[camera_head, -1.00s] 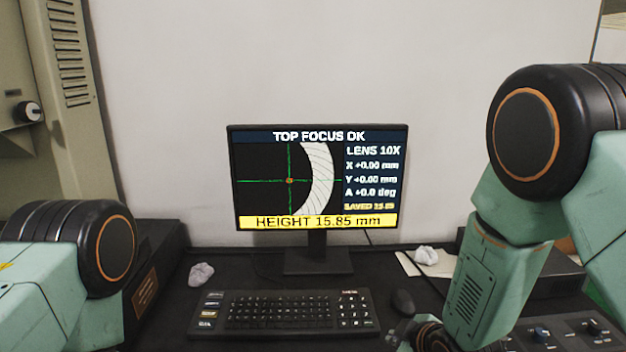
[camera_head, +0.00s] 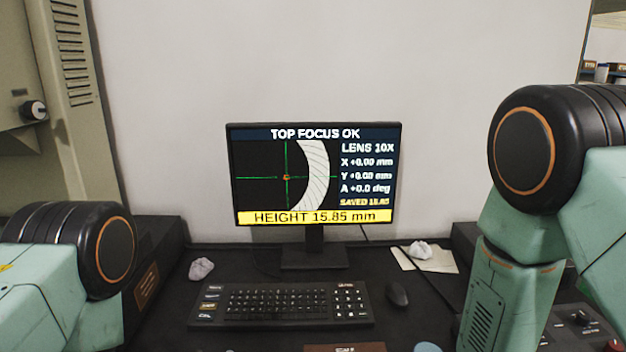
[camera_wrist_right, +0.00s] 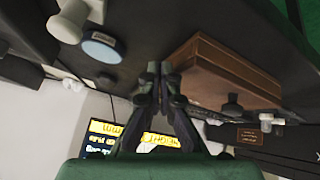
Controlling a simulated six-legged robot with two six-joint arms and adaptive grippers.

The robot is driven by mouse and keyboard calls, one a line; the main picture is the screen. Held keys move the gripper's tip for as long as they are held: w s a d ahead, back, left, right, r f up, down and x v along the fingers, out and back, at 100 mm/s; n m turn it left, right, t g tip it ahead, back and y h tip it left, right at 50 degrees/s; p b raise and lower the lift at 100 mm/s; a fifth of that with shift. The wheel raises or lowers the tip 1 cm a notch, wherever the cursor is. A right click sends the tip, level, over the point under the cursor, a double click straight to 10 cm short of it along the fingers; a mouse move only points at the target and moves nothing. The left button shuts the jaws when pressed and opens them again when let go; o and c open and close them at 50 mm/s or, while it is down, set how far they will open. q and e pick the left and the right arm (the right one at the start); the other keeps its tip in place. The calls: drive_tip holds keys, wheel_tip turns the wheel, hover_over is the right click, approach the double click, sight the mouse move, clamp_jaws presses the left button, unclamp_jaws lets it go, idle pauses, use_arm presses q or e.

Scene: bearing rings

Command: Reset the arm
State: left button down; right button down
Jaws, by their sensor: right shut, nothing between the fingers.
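In the head view my right arm (camera_head: 510,270) comes down at the right edge, and its gripper is out of that frame. In the right wrist view my right gripper (camera_wrist_right: 160,72) has its fingertips together with nothing between them. It is in front of a brown box-like block (camera_wrist_right: 225,72); I cannot tell how far away. My left arm (camera_head: 60,280) shows at the lower left of the head view, and its gripper is not in view.
A monitor (camera_head: 315,222) reads "HEIGHT 15.85 mm" and "TOP FOCUS OK". A keyboard (camera_head: 282,303), a mouse (camera_head: 397,295), and a crumpled lump (camera_head: 201,269) are on the dark desk. A control panel (camera_head: 580,325) is at right.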

drive_tip(key=s+d+f+m+g, duration=0.1)
drive_tip(key=s+f+m+g, duration=0.1)
drive_tip(key=s, duration=0.8)
drive_tip(key=s+d+f+m+g, duration=0.1)
drive_tip(key=s+f, duration=0.3)
drive_tip(key=s, duration=0.6)
drive_tip(key=s+d+f+m+g+h, duration=0.1)
drive_tip(key=s+f+m+g, duration=0.2)
drive_tip(key=s, duration=0.7)
drive_tip(key=shift+d+f+g, duration=0.4)
drive_tip(key=shift+f+g, duration=0.15)
drive_tip(key=shift+g, duration=0.05)
